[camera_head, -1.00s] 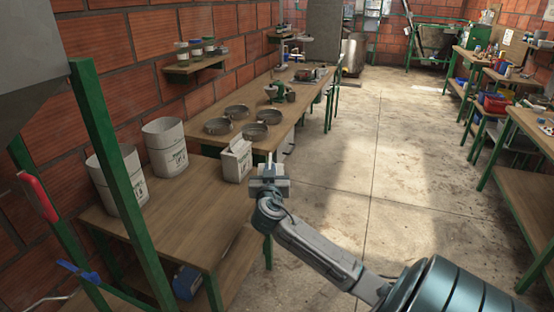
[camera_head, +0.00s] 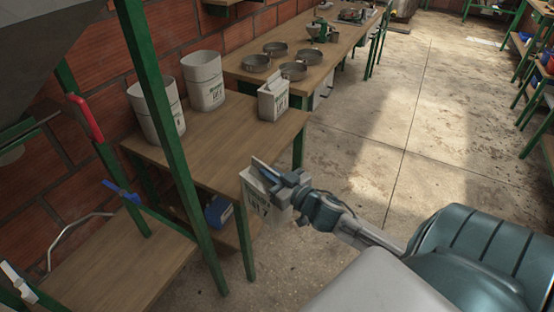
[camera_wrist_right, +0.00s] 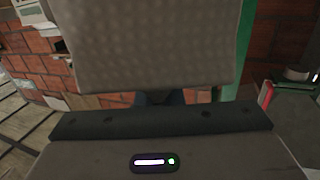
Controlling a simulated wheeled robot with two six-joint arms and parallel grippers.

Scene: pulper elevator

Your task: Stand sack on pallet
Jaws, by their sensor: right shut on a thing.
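My right gripper (camera_head: 277,180) is shut on a white printed sack (camera_head: 256,198). It holds the sack beside the front right corner of the wooden table, below the height of the tabletop and above the floor as far as I can tell. In the right wrist view the grey, textured face of the held sack (camera_wrist_right: 155,45) fills the upper middle and hides the fingertips. A similar white sack (camera_head: 272,101) stands upright on the table's back right corner. I cannot clearly make out a pallet. My left gripper is not in view.
Two open white containers (camera_head: 203,82) (camera_head: 157,118) stand on the wooden table (camera_head: 215,140). Green posts (camera_head: 172,150) rise in front of it. A low wooden surface (camera_head: 120,265) lies at lower left. Several metal pans (camera_head: 294,70) sit on the far bench. The concrete floor (camera_head: 390,130) at right is clear.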

